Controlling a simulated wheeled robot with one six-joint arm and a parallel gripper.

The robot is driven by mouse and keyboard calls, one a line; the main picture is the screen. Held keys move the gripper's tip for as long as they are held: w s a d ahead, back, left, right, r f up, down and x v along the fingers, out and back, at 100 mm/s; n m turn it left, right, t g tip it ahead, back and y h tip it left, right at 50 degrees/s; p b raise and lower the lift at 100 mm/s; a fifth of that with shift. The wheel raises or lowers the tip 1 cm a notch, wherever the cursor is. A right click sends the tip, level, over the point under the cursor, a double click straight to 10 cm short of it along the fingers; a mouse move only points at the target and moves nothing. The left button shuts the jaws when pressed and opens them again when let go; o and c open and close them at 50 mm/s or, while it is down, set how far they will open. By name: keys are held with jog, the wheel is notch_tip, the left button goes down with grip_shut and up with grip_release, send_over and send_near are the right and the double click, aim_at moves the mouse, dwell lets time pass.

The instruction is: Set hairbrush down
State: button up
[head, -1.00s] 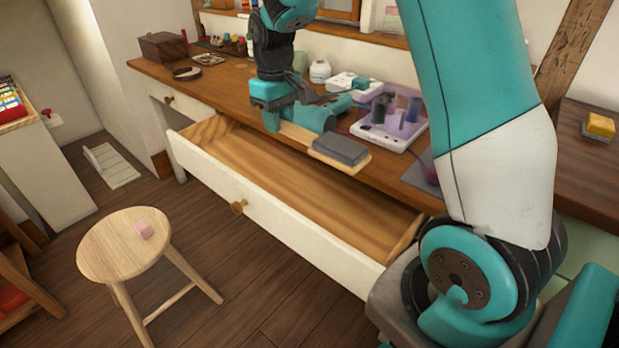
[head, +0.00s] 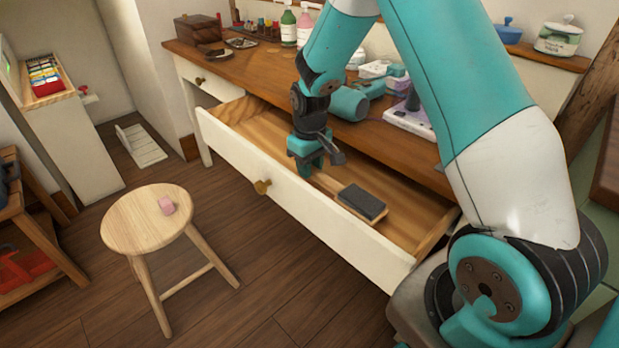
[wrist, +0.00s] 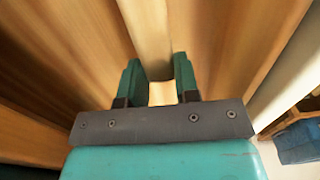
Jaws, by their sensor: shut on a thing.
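The hairbrush (head: 361,202) has a wooden handle and a dark grey bristle pad facing up. In the head view it is at the open drawer (head: 285,199), over its right half. My gripper (head: 313,172) is shut on the handle, inside the drawer's outline. In the wrist view the gripper (wrist: 159,85) has its two green fingers on either side of the pale wooden handle (wrist: 150,38). The bristle pad is not seen in the wrist view. I cannot tell whether the brush touches the drawer's floor.
The desk top (head: 245,62) behind holds bottles, a teal hair dryer (head: 350,102) and a lilac tray (head: 412,120). The drawer's left part is empty.

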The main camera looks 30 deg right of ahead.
jog(key=shift+f, duration=1.6)
jog(key=shift+f, duration=0.1)
jog(key=o, duration=1)
notch_tip(320, 180, up, 12)
jog(key=shift+f+p, duration=0.1)
jog(key=shift+p, duration=0.85)
jog(key=s+a+r+n+y, duration=0.1)
jog(key=s+a+r, duration=0.3)
jog(key=s, duration=0.5)
jog(key=s+a+r+n+y, duration=0.1)
jog(key=s+a+r+n, duration=0.1)
jog(key=s+a+r, duration=0.3)
jog(key=s+a+r+n+y, duration=0.1)
jog(key=s+a+r+y, duration=0.1)
jog(key=s+a+r, duration=0.3)
jog(key=s+a, duration=0.4)
jog(key=s, duration=0.3)
jog(key=shift+s+a+n, duration=0.15)
jog(key=shift+s+n, duration=0.25)
